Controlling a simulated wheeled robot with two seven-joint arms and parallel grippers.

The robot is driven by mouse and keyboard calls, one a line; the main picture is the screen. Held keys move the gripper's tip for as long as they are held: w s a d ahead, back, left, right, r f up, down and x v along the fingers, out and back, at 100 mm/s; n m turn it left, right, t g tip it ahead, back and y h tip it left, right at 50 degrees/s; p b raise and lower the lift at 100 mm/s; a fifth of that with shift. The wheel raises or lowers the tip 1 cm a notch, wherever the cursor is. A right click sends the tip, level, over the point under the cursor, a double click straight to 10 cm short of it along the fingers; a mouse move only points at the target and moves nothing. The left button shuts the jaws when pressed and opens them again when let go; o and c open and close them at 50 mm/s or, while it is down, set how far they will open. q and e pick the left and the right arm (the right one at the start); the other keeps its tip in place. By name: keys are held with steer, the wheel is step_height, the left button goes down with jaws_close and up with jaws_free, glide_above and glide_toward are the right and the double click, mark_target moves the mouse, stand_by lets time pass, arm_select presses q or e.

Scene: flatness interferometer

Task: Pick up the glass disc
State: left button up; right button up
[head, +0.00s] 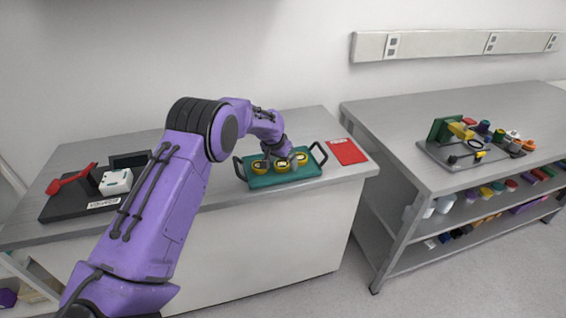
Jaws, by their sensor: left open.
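A teal tray (262,182) with black handles sits on the left bench. Several yellow-rimmed round pieces lie in it in a row: a left one (260,167), a middle one (282,167) and a right one (301,158). They are too small to tell which is the glass disc. My left gripper (289,159) is open, low over the tray, close to the middle and right pieces. It partly hides them, and I cannot tell whether it touches one. My right gripper is out of view.
A black-based instrument (75,207) with a red arm and white box stands at the bench's left. A red sheet (347,151) lies right of the tray. The right bench (400,135) holds a grey board (445,156) with colourful parts; its shelves hold more.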

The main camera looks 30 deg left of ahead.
arm_select(q)
steer(key=shift+w+a+f, duration=0.15)
steer(key=shift+w+f, duration=0.1)
steer(key=shift+f, duration=0.25)
steer(key=shift+a+f, duration=0.1)
steer(key=shift+s, duration=0.3)
steer(key=shift+c, duration=1)
steer(key=c, duration=1)
